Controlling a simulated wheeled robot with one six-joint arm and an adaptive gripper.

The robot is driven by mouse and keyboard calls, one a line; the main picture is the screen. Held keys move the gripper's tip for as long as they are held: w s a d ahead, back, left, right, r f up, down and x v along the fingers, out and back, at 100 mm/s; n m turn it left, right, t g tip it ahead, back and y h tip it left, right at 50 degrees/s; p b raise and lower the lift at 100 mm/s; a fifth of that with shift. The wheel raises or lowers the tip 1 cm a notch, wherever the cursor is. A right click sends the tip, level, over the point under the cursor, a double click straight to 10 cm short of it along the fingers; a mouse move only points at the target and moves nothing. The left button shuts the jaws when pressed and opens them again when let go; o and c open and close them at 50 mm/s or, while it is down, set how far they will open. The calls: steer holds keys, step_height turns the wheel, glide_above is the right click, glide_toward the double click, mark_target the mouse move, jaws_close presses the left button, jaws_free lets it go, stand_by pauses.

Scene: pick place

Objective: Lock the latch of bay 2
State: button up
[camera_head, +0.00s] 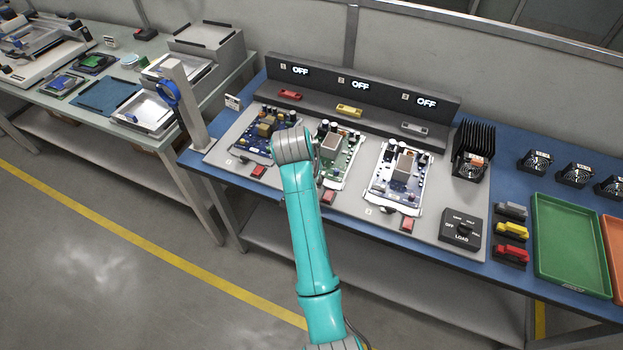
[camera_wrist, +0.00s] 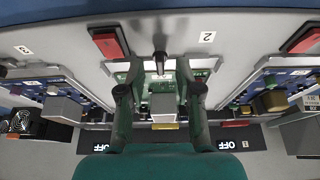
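The bay 2 latch (camera_wrist: 160,62) is a small dark lever at the near edge of the bay 2 board. In the wrist view it shows between and just beyond my fingertips, and I cannot tell how far below them it is. My gripper (camera_wrist: 159,70) is open, one finger on each side of the latch, with nothing held. The green bay 2 board (camera_head: 345,150) is partly hidden by my arm in the head view; my arm also hides the latch and my fingers there. The "2" label (camera_wrist: 207,37) lies beside the latch.
A red switch (camera_wrist: 107,42) is beside the latch; it also shows in the head view (camera_head: 328,197). Boards of bay 1 (camera_head: 252,131) and bay 3 (camera_head: 400,178) flank bay 2. The rear panel (camera_head: 380,85) shows OFF on all displays. A load knob box (camera_head: 462,230) stands right.

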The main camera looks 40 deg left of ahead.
steer(key=v, duration=1.1)
steer(key=shift+s+r, duration=0.2)
